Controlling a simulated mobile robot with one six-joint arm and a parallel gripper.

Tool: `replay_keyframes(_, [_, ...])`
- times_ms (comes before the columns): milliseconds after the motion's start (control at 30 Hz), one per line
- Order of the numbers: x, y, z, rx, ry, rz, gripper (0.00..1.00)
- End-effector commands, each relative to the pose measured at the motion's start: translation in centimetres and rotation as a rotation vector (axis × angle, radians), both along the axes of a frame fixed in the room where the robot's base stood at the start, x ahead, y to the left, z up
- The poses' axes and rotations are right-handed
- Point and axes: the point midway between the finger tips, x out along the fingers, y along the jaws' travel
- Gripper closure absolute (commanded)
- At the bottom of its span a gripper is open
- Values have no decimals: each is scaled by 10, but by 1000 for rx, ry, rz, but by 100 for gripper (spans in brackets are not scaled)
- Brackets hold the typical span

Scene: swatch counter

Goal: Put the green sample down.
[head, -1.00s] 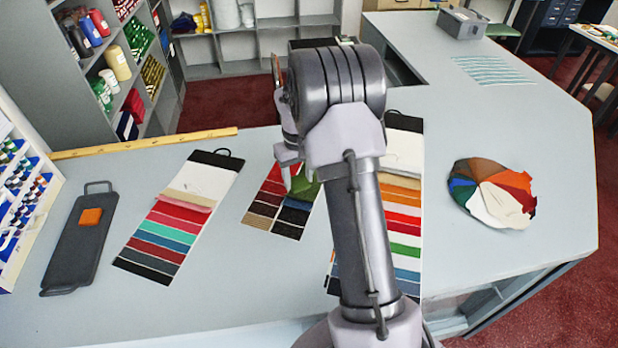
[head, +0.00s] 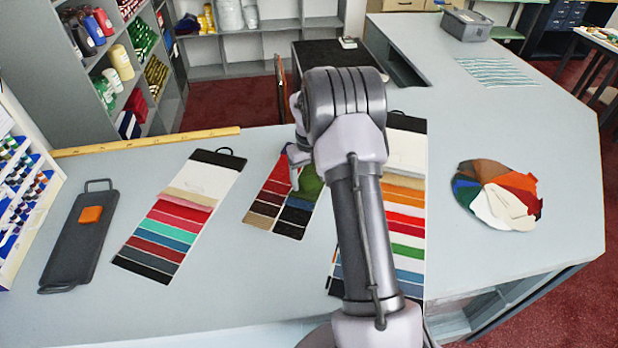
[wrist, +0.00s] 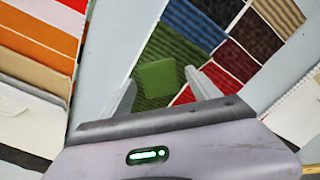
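The green sample (wrist: 155,79), a small square block, lies on the dark green ribbed swatch of the middle swatch card (wrist: 232,58). In the wrist view it sits between the two fingertips of my gripper (wrist: 160,77), with a visible gap on the right side. The left fingertip is close to its edge; I cannot tell whether they touch. My gripper looks open. In the head view my gripper (head: 296,168) is low over the middle card (head: 262,208), and my arm hides part of the card and the green patch (head: 309,182).
A dark tray (head: 72,250) with an orange sample (head: 91,215) lies at the left. Swatch cards lie left (head: 172,222) and right (head: 408,225) of the middle one. A wooden ruler (head: 150,142) lies along the back edge. A colour fan (head: 497,195) lies right; bare counter surrounds it.

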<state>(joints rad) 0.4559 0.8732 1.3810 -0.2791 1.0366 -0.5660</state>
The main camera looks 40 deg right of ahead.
Motion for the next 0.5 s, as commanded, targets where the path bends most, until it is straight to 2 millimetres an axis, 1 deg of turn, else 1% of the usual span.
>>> replay_keyframes(200, [0, 0, 1, 0, 0, 0, 29])
replay_keyframes(267, [0, 0, 5, 0, 0, 0, 29])
replay_keyframes(367, [1, 0, 25, -1, -3, 0, 29])
replay_keyframes(500, [1, 0, 68, -2, -4, -1, 29])
